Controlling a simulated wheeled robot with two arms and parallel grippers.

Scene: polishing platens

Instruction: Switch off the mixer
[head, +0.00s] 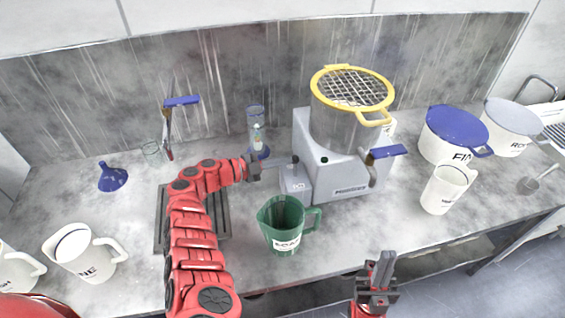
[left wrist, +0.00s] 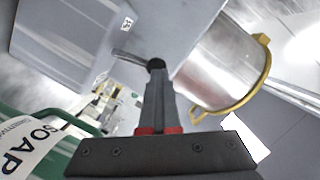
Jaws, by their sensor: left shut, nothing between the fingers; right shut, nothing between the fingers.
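The mixer (head: 300,135) is a grey machine with a steel bowl (head: 335,125) under a yellow-rimmed wire guard (head: 350,85). A small grey switch box (head: 294,180) stands at its left front, with a black-knobbed lever (head: 295,159) on top. My left gripper (head: 272,166) is shut and empty, just left of the lever. In the left wrist view, its closed fingers (left wrist: 155,95) point at the black knob (left wrist: 156,65), which appears right at their tips; I cannot tell whether they touch. My right gripper (head: 384,268) is shut and empty, low in front of the counter.
A green jug (head: 284,228) stands just in front of the switch box. Blue and white pots (head: 450,140) and a white jug (head: 444,190) stand right. A dark grate (head: 222,215) lies under my left arm.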

